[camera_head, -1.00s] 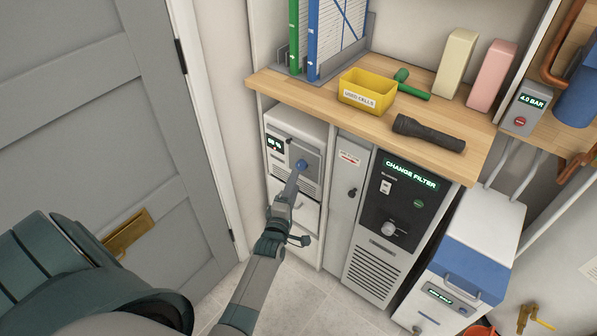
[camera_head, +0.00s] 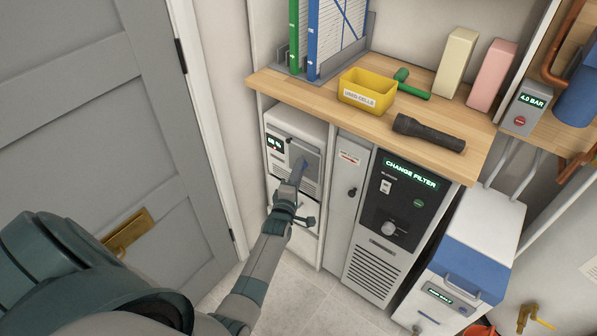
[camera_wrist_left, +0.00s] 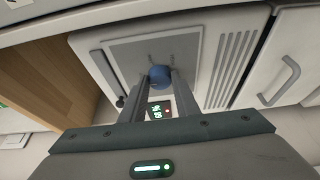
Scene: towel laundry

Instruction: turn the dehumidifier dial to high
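The dehumidifier (camera_head: 301,128) is the white unit under the left end of the wooden shelf, with a small lit display (camera_head: 275,143) on its upper left. Its round blue dial (camera_wrist_left: 159,76) shows in the left wrist view on a grey panel. My left gripper (camera_head: 300,164) is at the dial and mostly hides it in the head view. In the left wrist view its two fingers (camera_wrist_left: 160,84) stand apart, one on each side of the dial; I cannot tell if they touch it. The dial's pointer and setting are too small to read. My right gripper is not in view.
A narrow grey panel (camera_head: 347,190) and a dark unit reading "CHANGE FILTER" (camera_head: 409,174) stand to the right. The shelf (camera_head: 300,94) overhangs above, holding a yellow bin (camera_head: 367,90) and a black flashlight (camera_head: 428,132). A grey door (camera_head: 95,100) is at left.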

